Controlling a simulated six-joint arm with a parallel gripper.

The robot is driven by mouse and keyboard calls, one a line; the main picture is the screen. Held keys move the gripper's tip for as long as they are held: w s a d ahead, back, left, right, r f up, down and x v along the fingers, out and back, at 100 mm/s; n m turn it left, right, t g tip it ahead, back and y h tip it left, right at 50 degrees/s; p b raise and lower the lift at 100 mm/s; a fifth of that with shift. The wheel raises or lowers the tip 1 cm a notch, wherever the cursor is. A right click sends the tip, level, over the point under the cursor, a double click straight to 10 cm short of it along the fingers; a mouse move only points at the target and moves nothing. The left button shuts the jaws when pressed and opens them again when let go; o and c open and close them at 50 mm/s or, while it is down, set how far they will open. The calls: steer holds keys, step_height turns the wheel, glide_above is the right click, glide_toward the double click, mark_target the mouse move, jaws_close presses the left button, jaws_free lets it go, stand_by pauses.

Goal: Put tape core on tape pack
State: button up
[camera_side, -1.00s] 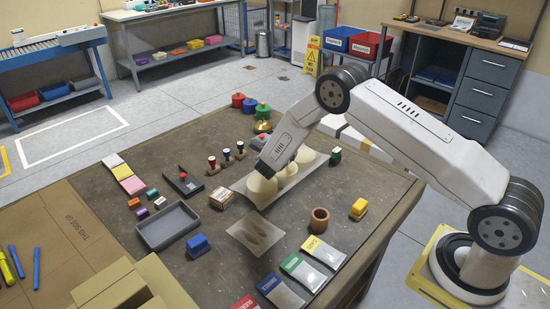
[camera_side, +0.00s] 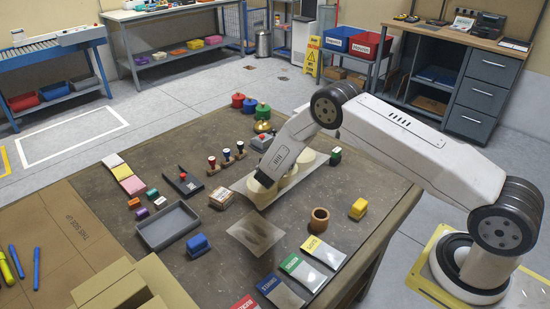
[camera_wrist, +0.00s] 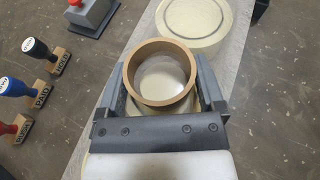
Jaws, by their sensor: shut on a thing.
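In the wrist view, the tape core, a brown cardboard ring (camera_wrist: 162,102), sits between the two dark fingers of my gripper (camera_wrist: 162,70), which is shut on it. A pale surface shows through its hole, and a cream rim shows under the fingers, so a tape pack lies beneath. I cannot tell whether the core touches it. Another round cream tape pack (camera_wrist: 197,18) lies just beyond.
The packs stand on a pale board (camera_side: 322,158). Stamps (camera_side: 226,157) stand left of it, and a red-topped grey box (camera_wrist: 92,12) lies beyond them. A grey tray (camera_side: 168,226) is at left.

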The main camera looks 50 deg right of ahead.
steer(key=shift+f, duration=0.15)
steer(key=o, duration=0.9)
steer(key=shift+s+a+r, duration=0.2)
steer(key=shift+a+r, duration=0.2)
steer(key=shift+a, duration=0.05)
steer(key=v, duration=1.1)
steer(key=shift+r, duration=0.1)
